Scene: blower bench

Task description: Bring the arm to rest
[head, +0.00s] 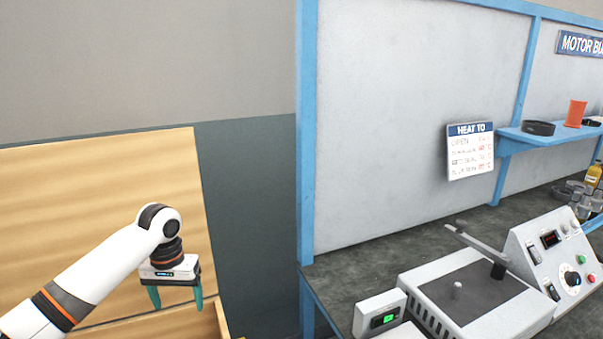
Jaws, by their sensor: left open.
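My left arm comes in from the lower left of the head view. Its gripper (176,300) points down with two teal fingers spread apart. The gripper is open and nothing shows between its fingers. It hangs in front of a light wooden panel (120,185), left of the bench. My right gripper is not in view.
The dark bench top (400,262) with a blue frame (306,130) stands at the right. A blue shelf (545,137) holds small items.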

